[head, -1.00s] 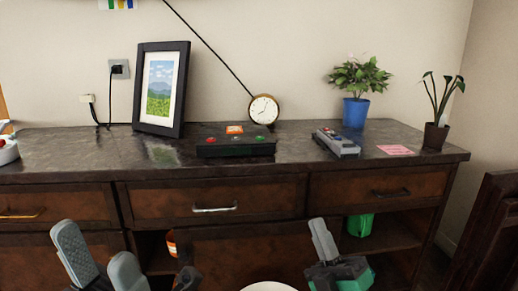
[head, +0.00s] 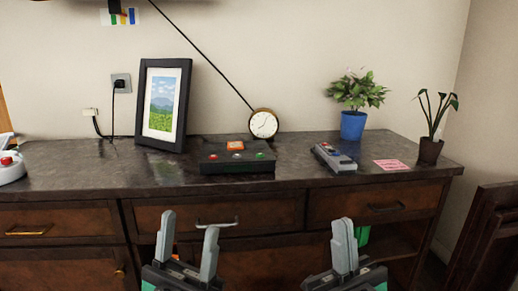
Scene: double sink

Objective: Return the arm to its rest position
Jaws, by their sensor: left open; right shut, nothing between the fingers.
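My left gripper (head: 187,246) is at the lower middle-left of the head view. Its two grey fingers point up and stand apart, with nothing between them. My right gripper (head: 344,245) is at the lower middle-right, with its fingers together and nothing held. Both grippers appear in front of the dresser (head: 75,218), overlapping its drawer fronts in the picture. The arms behind the grippers are mostly out of view.
On the dresser top stand a picture frame (head: 162,105), a button box (head: 237,162), a clock (head: 263,123), a grey device (head: 334,158), a pink note (head: 393,165) and two potted plants (head: 353,124), (head: 430,150). A dark wooden chair (head: 487,240) stands at right.

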